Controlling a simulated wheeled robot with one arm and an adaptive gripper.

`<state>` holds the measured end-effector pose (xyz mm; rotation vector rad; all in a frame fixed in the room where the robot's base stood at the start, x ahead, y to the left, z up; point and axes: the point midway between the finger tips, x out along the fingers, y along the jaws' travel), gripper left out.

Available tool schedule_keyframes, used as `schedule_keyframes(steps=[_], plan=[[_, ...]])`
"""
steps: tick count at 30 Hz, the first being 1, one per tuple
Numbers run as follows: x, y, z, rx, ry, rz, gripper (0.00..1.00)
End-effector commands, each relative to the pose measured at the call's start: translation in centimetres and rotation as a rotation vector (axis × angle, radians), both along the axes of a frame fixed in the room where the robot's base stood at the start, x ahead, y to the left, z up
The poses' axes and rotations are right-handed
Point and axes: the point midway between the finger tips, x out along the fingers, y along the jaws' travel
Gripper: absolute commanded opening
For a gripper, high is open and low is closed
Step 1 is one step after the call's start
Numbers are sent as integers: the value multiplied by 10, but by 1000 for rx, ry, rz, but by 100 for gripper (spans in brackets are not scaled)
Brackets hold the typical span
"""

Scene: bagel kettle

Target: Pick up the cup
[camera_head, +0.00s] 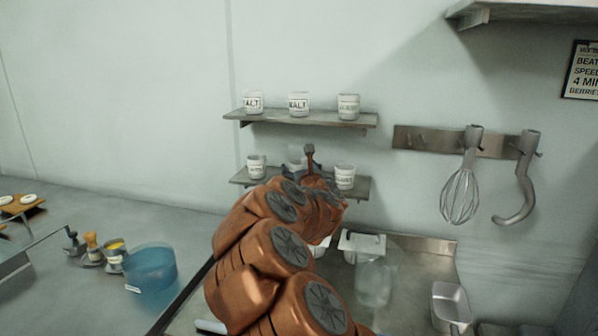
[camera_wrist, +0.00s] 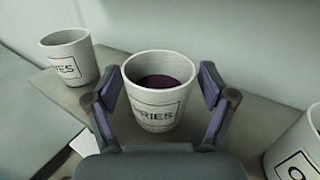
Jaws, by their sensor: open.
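In the wrist view, a white cup (camera_wrist: 160,112) stands upright on the shelf. It has a dark purple filling and a label of which "RIES" shows. My gripper (camera_wrist: 160,90) is open, with one finger on each side of this cup. Small gaps seem to remain between the fingers and its wall. In the head view, my gripper (camera_head: 310,158) is at the lower shelf, and my arm hides much of the middle there. A pale cup (camera_head: 295,155) shows only partly behind it.
Similar cups stand left (camera_wrist: 68,58) and right (camera_wrist: 296,150) of the gripper in the wrist view. The lower shelf (camera_head: 361,187) sits below an upper shelf (camera_head: 325,120) with several cups. A whisk (camera_head: 460,190) and a hook (camera_head: 518,190) hang at right.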

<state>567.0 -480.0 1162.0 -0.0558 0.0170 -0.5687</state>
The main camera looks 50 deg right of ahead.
Motion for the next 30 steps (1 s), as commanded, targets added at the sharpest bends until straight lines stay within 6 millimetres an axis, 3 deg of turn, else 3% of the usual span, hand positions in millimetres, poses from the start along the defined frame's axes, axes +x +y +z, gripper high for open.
schedule_keyframes(steps=[9,27,30], plan=[[2,-1,0,-1,0,0,82],[2,-1,0,-1,0,0,20],[2,-1,0,-1,0,0,19]])
